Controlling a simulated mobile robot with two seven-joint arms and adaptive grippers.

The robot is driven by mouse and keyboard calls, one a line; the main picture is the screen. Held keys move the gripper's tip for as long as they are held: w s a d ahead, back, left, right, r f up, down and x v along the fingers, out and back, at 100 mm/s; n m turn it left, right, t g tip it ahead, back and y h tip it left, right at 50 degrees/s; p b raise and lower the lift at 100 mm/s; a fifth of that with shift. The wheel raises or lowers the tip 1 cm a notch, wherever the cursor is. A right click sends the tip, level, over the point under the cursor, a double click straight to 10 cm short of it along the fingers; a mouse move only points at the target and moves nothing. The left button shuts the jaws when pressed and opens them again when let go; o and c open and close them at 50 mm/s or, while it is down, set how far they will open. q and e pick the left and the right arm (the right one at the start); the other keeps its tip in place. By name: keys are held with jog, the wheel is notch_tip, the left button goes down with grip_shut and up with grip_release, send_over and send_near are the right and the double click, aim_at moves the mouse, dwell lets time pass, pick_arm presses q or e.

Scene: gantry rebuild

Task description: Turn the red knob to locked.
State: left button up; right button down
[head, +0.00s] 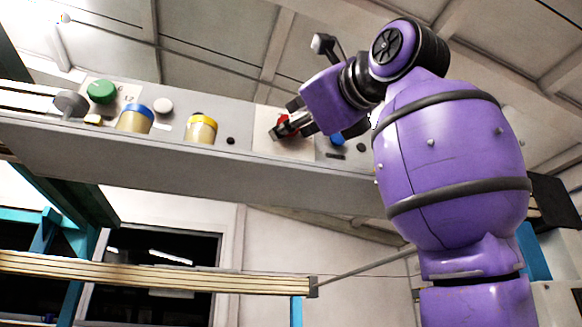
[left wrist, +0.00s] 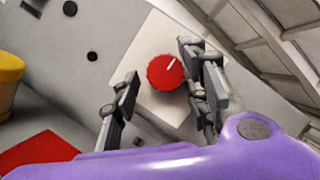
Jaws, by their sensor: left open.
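The red knob (left wrist: 165,72) is round with a white pointer line towards the upper right in the left wrist view. It sits on a pale square plate (left wrist: 150,45). My left gripper (left wrist: 160,88) is open, with one finger on each side of the knob; the right-hand finger looks closer to it. I cannot tell whether either finger touches it. In the head view my left gripper (head: 281,130) is at the panel, covering most of the red knob (head: 290,121). No lock marking is readable. My right gripper is in neither view.
A blue part (head: 337,138) is close to the right of my gripper. A wooden beam (head: 150,274) runs below.

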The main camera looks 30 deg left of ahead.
pick_arm(q)
jog(key=shift+w, duration=0.15)
jog(key=c, duration=1)
